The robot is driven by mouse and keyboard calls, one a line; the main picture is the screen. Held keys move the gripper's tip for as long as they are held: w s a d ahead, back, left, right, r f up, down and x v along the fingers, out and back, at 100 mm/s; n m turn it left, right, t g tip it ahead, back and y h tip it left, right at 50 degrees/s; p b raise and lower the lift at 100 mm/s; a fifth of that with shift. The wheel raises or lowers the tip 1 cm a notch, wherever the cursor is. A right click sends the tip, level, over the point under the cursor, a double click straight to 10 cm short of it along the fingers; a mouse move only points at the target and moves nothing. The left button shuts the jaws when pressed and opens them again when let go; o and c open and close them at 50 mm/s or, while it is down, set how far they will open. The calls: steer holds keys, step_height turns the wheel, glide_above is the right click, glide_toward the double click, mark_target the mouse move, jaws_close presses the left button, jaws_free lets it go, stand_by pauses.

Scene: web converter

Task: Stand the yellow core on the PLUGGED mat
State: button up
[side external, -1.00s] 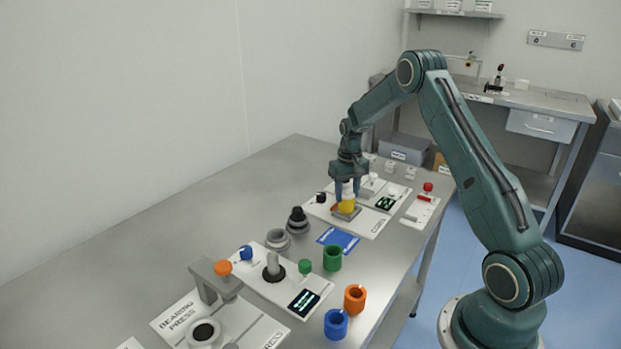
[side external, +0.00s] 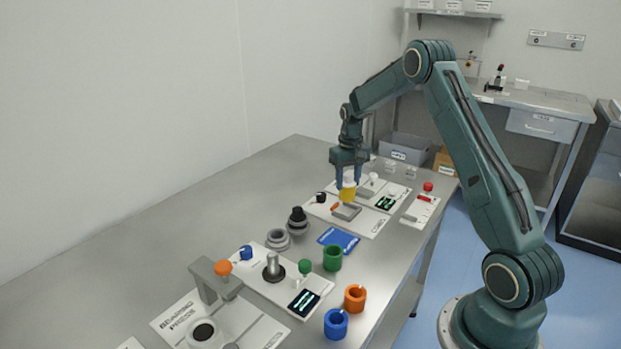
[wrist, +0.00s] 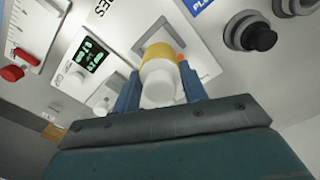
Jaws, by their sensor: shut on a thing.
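My gripper (side external: 348,184) is shut on the yellow core (side external: 348,194), with a blue finger on each side. A white piece (wrist: 157,82) sits at the core's gripper end; the yellow band (wrist: 163,50) shows beyond it in the wrist view. The core is held upright, above and slightly behind a grey cradle (side external: 346,212) on a white station plate. The PLUGGED mat (side external: 338,240) is a blue rectangle on the table, in front of that plate and bare. Only its lettered edge (wrist: 197,5) shows at the top of the wrist view.
Grey and black round parts (side external: 297,220) stand left of the mat. A green ring (side external: 332,258) stands just in front of it; orange (side external: 355,297) and blue (side external: 336,323) rings are nearer. A small scale display (side external: 386,203) is right of the core. The table's left side is clear.

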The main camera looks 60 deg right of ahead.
steer(key=shift+r, duration=0.35)
